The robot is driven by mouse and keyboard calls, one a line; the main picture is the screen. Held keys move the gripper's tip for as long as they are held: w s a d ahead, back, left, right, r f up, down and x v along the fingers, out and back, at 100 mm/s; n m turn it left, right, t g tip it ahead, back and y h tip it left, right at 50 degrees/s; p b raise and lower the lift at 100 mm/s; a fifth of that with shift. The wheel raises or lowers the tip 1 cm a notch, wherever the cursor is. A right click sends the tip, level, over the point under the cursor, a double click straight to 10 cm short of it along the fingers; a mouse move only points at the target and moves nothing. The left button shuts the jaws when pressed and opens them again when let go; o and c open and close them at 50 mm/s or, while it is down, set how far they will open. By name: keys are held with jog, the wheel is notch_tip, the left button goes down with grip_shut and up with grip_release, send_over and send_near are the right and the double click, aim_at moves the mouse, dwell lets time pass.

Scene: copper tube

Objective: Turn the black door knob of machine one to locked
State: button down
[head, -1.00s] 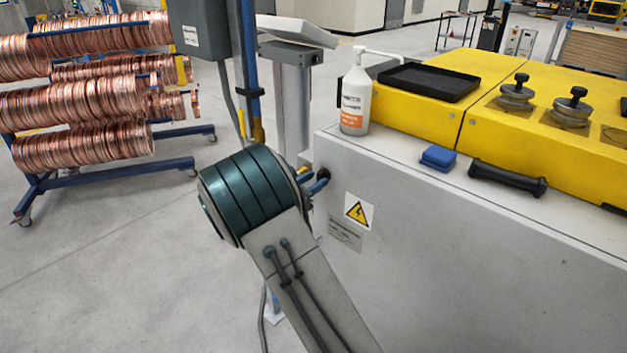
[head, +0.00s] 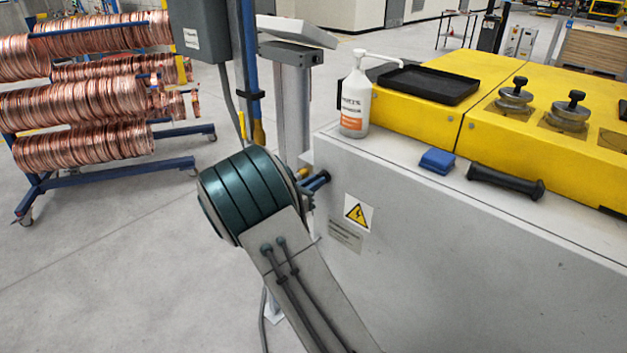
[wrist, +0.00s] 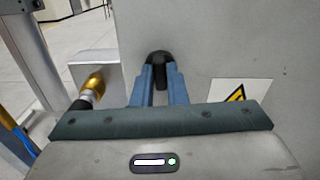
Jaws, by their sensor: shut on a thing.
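The black door knob (wrist: 159,66) sits on the grey side panel of the machine (head: 440,260), in the upper middle of the wrist view. My gripper (wrist: 160,75) has its two blue fingers on either side of the knob, shut on it. The knob's rounded black top shows above the fingertips, and a dark part shows between them. In the head view my gripper's fingers (head: 323,178) reach the panel's left edge region, and the knob cannot be made out there. Any lock marking is not visible.
A brass-tipped fitting (wrist: 92,86) stands left of the fingers. A yellow warning label (head: 358,212) is on the panel to the right. Copper coils (head: 80,100) hang at left.

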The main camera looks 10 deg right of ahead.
jog(key=n+p, duration=0.1)
jog(key=p, duration=0.1)
jog(key=n+p, duration=0.2)
jog(key=shift+r, duration=0.3)
jog(key=n+p, duration=0.4)
jog(key=p, duration=0.1)
jog(key=shift+w+a+n, duration=0.1)
jog(key=shift+n, duration=0.3)
jog(key=shift+f+n+p, duration=0.25)
jog(key=shift+n+p, duration=1.35)
jog(key=shift+n, duration=0.65)
jog(key=shift+f+n+p, duration=0.2)
jog(key=shift+n+p, duration=1.4)
jog(key=shift+n, duration=0.65)
jog(key=c, duration=1.4)
grip_release()
jog(key=shift+c, duration=0.2)
